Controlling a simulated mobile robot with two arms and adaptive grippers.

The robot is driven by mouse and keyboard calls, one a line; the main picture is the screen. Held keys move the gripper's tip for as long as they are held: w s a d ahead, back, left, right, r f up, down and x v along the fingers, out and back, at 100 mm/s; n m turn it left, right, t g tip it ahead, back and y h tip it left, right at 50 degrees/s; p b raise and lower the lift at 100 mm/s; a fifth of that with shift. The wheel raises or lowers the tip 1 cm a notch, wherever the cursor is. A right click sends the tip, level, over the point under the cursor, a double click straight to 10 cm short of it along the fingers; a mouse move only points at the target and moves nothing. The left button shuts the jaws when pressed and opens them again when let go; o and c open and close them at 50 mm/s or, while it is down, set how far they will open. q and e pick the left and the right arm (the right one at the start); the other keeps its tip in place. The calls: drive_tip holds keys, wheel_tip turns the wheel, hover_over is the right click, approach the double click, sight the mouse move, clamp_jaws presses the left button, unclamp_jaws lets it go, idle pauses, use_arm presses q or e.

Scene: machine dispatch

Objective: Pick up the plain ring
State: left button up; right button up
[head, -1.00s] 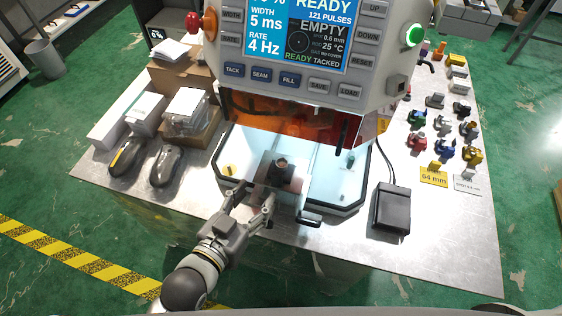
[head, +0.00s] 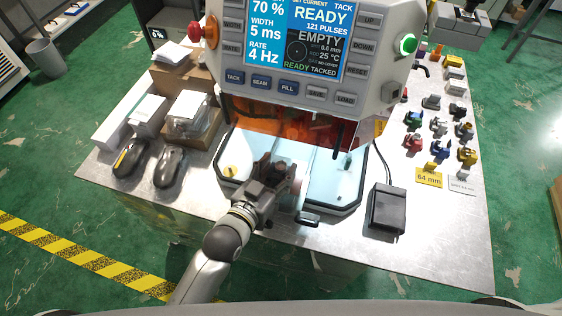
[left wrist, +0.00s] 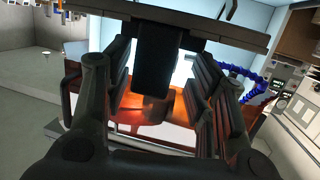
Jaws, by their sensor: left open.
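A small dark round piece (head: 280,168) shows among the fingers of my left gripper (head: 284,178), over the machine's lit work bay (head: 335,185). I cannot tell for certain that it is the plain ring. My left gripper is open, at the front of the bay, and its fingers partly hide the piece. In the left wrist view the fingers of my left gripper (left wrist: 160,100) stand apart on either side of a dark block (left wrist: 155,62) under a dark plate (left wrist: 180,22). Contact cannot be told. My right gripper is not in view.
The machine's control panel (head: 300,50) overhangs the bay behind an orange shield (head: 270,118). A black pedal box (head: 387,208) stands right of the bay. Two dark handheld devices (head: 170,168) and boxes lie left. Several coloured clamps stand at the right.

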use_arm(q)
drive_tip(key=shift+w+d+f, duration=0.1)
drive_tip(key=shift+w+d, duration=0.2)
drive_tip(key=shift+w, duration=0.15)
drive_tip(key=shift+c, duration=0.4)
drive_tip(key=shift+s+f, duration=0.1)
drive_tip(key=shift+s, duration=0.05)
drive_tip(key=c, duration=0.9)
